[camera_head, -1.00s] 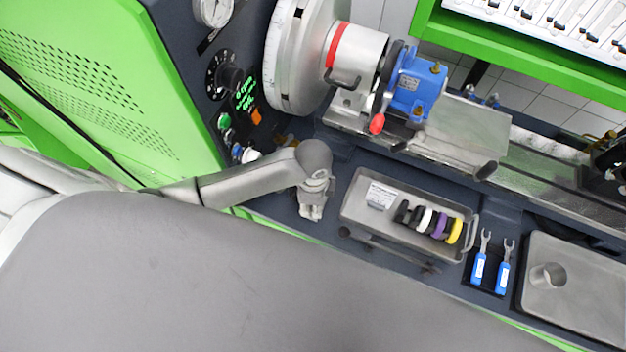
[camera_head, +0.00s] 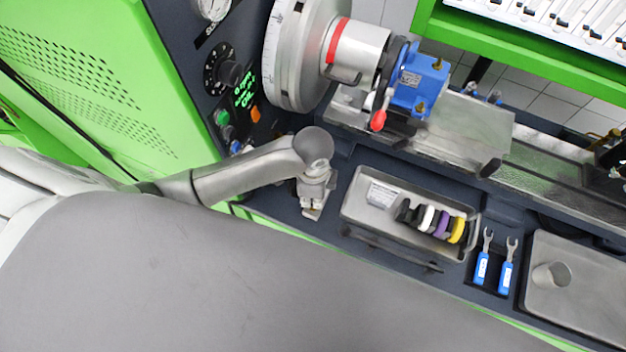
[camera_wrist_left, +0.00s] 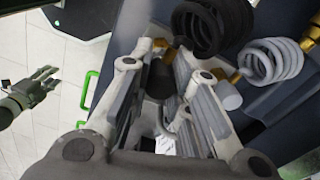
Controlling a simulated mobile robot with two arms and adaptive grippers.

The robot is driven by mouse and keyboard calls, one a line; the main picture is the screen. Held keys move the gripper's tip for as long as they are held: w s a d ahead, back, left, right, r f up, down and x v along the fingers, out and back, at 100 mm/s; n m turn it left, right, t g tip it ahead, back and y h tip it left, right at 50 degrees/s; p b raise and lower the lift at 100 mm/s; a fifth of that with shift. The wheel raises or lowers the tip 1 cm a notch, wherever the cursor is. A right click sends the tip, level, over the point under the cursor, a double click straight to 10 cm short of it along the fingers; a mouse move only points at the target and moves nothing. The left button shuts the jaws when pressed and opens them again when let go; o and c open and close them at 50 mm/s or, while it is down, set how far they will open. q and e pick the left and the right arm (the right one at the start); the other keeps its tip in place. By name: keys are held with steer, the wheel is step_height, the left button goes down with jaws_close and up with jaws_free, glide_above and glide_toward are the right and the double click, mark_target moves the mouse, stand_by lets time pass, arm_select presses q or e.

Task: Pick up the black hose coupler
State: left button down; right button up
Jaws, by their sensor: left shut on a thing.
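My left gripper (camera_head: 312,214) is just left of the grey tray and over the dark bench top in the head view. In the left wrist view its fingers (camera_wrist_left: 165,95) are closed on a black, short, rounded piece, which looks like the black hose coupler (camera_wrist_left: 160,76). The fingers hide much of it. In the head view I cannot make it out at the gripper. Black coils also show in the tray (camera_head: 404,211) and, up close, in the left wrist view (camera_wrist_left: 213,27). My right gripper is not seen in the head view.
The grey tray (camera_head: 357,207) holds a row of black, white, purple and yellow coils. Two blue-handled wrenches (camera_head: 493,262) and a second tray (camera_head: 590,315) are to its right.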

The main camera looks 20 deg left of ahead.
arm_select(q)
steer(key=s+d+r, duration=0.5)
steer(key=s+r, duration=0.5)
steer(key=s, duration=0.3)
steer(key=shift+r+p, duration=0.15)
steer(key=shift+p, duration=0.15)
steer(key=shift+a, duration=0.1)
